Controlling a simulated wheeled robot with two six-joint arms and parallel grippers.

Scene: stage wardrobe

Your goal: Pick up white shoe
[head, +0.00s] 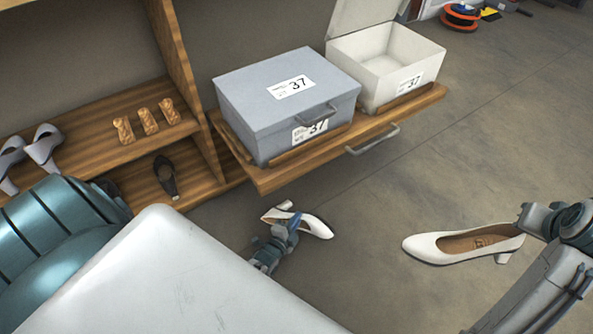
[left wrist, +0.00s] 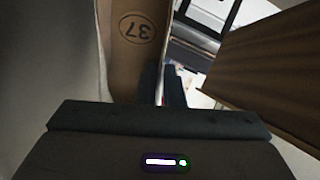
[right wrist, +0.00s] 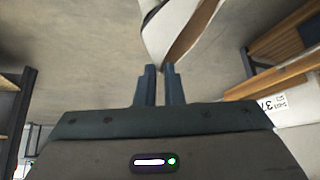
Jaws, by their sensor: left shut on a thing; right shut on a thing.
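One white heeled shoe (head: 318,228) is held off to the side of the pull-out shelf by my left gripper (head: 290,222), which is shut on it. Its tan insole marked 37 shows large in the left wrist view (left wrist: 137,30). A second white heeled shoe (head: 430,247) hangs at the right, toe pointing left. My right gripper (head: 524,224) is shut on its heel end. Part of this shoe shows beyond the fingers in the right wrist view (right wrist: 170,35). The exact contact of each gripper is partly hidden.
A pull-out shelf (head: 262,180) with a handle (head: 373,140) carries a closed grey box (head: 262,95) and an open, empty white box (head: 360,55), both labelled 37. Shelves at left hold lilac shoes (head: 42,150), wooden pieces (head: 148,121) and a dark shoe (head: 166,178).

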